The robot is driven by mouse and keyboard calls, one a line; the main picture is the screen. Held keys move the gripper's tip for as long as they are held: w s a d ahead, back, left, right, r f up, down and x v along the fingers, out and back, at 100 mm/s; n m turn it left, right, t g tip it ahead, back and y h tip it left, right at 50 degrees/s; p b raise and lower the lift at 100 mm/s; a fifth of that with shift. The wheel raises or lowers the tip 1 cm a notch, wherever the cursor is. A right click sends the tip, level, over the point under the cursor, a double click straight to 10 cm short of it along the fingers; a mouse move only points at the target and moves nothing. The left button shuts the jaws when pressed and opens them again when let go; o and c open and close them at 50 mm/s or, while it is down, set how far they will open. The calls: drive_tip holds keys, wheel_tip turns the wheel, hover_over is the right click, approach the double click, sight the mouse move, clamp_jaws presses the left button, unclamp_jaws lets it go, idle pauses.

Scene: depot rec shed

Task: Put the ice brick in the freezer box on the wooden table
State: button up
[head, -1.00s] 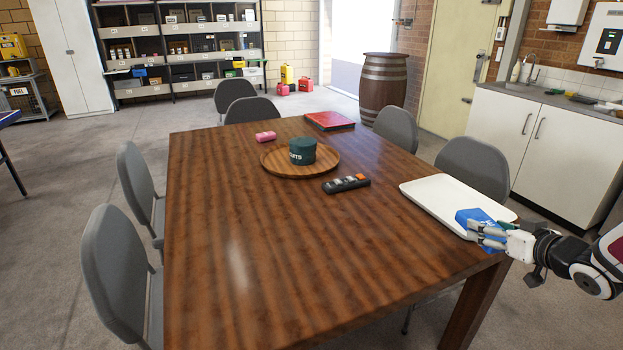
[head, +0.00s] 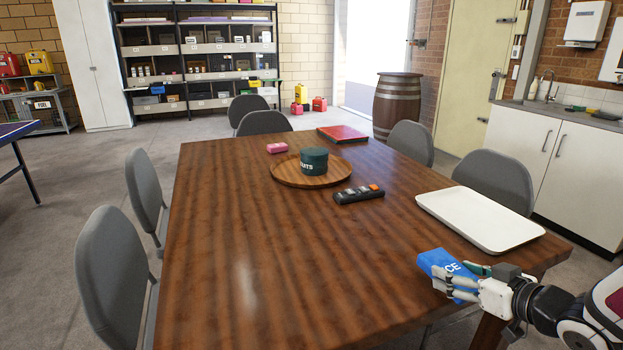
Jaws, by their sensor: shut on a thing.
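The blue ice brick (head: 433,261), with white letters on it, is in my gripper (head: 462,282) at the lower right in the head view. My gripper is shut on it, and its fingers cover part of the brick. The brick shows over the near right part of the wooden table (head: 300,260), in front of the white tray and clear of it. I cannot tell how high above the table top it is. I see no freezer box that I can make out in this view.
The white tray (head: 480,219) lies empty at the table's right side.

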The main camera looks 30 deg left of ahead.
drive_tip(key=s+a, duration=0.2)
drive_tip(key=s, duration=0.5)
drive_tip(key=w+a, duration=0.1)
drive_tip(key=w, duration=0.4)
drive_tip(key=w+a+f+b, duration=0.1)
drive_tip(key=w+a, duration=0.1)
drive_tip(key=w, duration=0.3)
drive_tip(key=w+a+f, duration=0.1)
drive_tip(key=w, duration=0.4)
drive_tip(key=shift+w+a, duration=0.2)
drive_tip(key=shift+a, duration=0.1)
drive_tip(key=shift+f+b, duration=0.7)
drive_tip(key=shift+f, duration=1)
drive_tip(key=shift+f, duration=0.1)
drive_tip(key=shift+f, duration=0.1)
drive_tip(key=o, duration=1.4)
drive_tip(key=shift+o, duration=0.2)
